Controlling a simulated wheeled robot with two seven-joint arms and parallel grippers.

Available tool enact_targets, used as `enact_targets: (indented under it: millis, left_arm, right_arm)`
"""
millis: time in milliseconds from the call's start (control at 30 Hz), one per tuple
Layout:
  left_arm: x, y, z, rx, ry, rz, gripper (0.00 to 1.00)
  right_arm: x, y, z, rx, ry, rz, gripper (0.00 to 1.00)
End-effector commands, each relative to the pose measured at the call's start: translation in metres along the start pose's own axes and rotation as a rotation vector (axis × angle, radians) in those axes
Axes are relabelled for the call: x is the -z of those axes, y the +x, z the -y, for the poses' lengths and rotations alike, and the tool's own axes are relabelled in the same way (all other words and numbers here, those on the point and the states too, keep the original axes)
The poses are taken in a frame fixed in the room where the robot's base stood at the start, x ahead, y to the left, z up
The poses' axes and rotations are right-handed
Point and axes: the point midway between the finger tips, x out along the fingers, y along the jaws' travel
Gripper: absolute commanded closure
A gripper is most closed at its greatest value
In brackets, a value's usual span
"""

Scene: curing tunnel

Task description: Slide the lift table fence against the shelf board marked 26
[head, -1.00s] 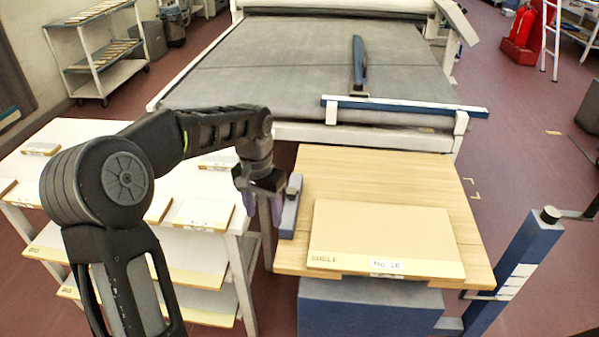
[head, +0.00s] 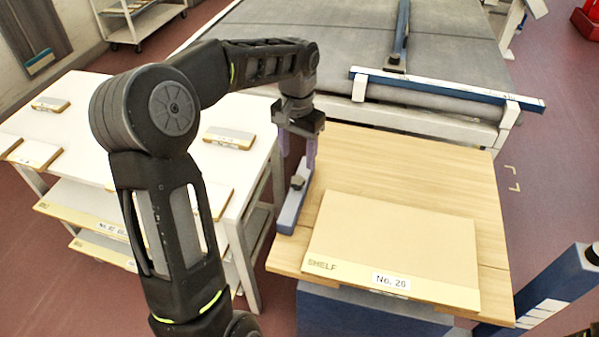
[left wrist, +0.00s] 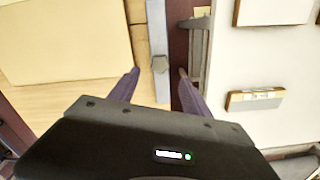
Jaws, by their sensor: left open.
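The shelf board marked No. 26 (head: 400,238) lies flat on the wooden lift table top (head: 400,165); it also shows in the left wrist view (left wrist: 60,42). The blue-grey fence (head: 291,212) with a dark knob stands along the table's left edge. A narrow strip of bare wood separates fence and board. My left gripper (head: 297,168) is open and points down at the fence. In the left wrist view its fingers (left wrist: 156,78) lie on either side of the fence (left wrist: 158,30) and its knob, with space on both sides. My right gripper is out of view.
A white rack (head: 75,100) with several labelled boards stands close on the left. Behind the table is the grey conveyor bed (head: 300,45), with a blue and white bar (head: 450,90) across its front. A blue post (head: 550,285) stands at the front right.

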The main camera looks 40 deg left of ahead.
Motion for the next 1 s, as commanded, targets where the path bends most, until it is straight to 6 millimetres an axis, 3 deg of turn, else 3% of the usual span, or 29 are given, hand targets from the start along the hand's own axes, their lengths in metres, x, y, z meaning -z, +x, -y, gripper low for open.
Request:
enact_targets:
  millis: [167,600,933,1000]
  left_arm:
    - [0.000,0.012,0.000,0.000,0.000,0.003,0.44]
    - [-0.001,0.072,0.000,-0.001,0.000,0.002,0.44]
    - [0.000,0.078,0.000,-0.001,0.000,0.000,0.44]
    - [0.000,0.078,0.000,0.000,0.000,0.000,0.48]
  right_arm:
    - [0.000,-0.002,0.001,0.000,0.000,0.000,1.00]
    - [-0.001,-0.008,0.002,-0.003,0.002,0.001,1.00]
    - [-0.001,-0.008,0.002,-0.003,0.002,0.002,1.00]
    - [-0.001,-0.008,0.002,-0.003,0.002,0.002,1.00]
